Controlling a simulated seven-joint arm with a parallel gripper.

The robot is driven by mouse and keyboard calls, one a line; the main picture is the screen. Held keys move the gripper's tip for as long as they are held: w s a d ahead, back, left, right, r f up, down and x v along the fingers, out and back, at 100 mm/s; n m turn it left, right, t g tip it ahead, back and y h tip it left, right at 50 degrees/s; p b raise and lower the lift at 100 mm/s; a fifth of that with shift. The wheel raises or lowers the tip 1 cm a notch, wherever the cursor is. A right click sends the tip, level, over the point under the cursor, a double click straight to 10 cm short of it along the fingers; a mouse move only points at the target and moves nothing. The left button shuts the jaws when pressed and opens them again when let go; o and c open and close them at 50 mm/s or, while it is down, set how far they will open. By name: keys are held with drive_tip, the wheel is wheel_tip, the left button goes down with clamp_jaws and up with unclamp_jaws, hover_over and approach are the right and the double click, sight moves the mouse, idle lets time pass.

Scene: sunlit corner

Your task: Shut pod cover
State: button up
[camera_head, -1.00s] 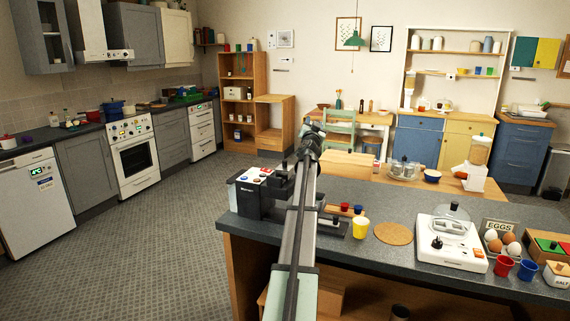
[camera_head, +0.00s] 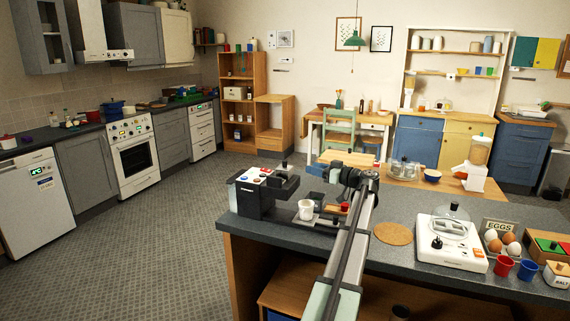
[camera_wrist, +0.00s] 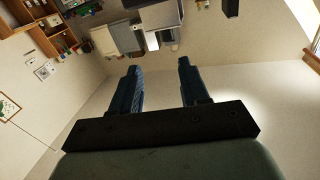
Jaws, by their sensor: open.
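The coffee machine (camera_head: 254,195) stands at the left end of the dark counter, black with a pale top panel of coloured buttons. Its dark brewing head (camera_head: 281,186) juts to the right with a small knob on top. I cannot tell for sure which part is the pod cover or whether it is raised. My gripper (camera_head: 318,171) is in the air to the right of the brewing head, apart from it. In the wrist view, its two dark fingers (camera_wrist: 157,68) are spread with nothing between them; the machine is not clearly seen there.
A white cup (camera_head: 306,210) stands on the machine's base. My arm crosses the counter (camera_head: 400,212) right of the machine. Farther right are a round cork mat (camera_head: 393,233), a white appliance (camera_head: 451,243), eggs (camera_head: 501,243) and red (camera_head: 505,265) and blue cups (camera_head: 528,269).

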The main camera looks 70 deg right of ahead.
sight(285, 161)
drive_tip(key=shift+n+y, duration=0.3)
drive_tip(key=shift+y, duration=0.2)
drive_tip(key=w, duration=0.4)
drive_tip(key=w+d, duration=0.1)
drive_tip(key=w, duration=0.8)
drive_tip(key=shift+w+d, duration=0.15)
drive_tip(key=shift+d, duration=0.25)
clamp_jaws()
